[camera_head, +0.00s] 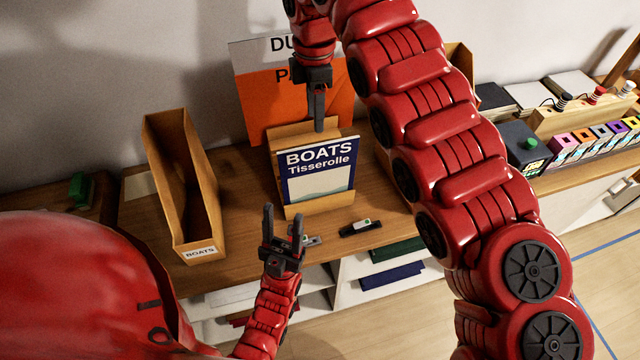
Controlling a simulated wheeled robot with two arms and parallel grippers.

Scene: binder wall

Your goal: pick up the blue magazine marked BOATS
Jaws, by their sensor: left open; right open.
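The blue magazine marked BOATS (317,172) stands upright, leaning back a little, on a wooden display stand (304,211) on the wooden counter. Its cover faces me. My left gripper (283,218) is open and empty, in front of and below the magazine in the picture, with its fingers pointing up. My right gripper (318,112) hangs just above the top edge of the magazine and stand, seen nearly edge-on, with its fingers pointing down. I cannot tell whether it touches the stand. The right arm runs down the right side of the picture.
An empty wooden file holder labelled BOATS (185,190) stands left of the magazine. An orange and white poster (256,95) is behind. Small black items (360,228) lie in front on the counter (240,180). Ink boxes (590,140) stand at right. Shelves (350,270) lie below.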

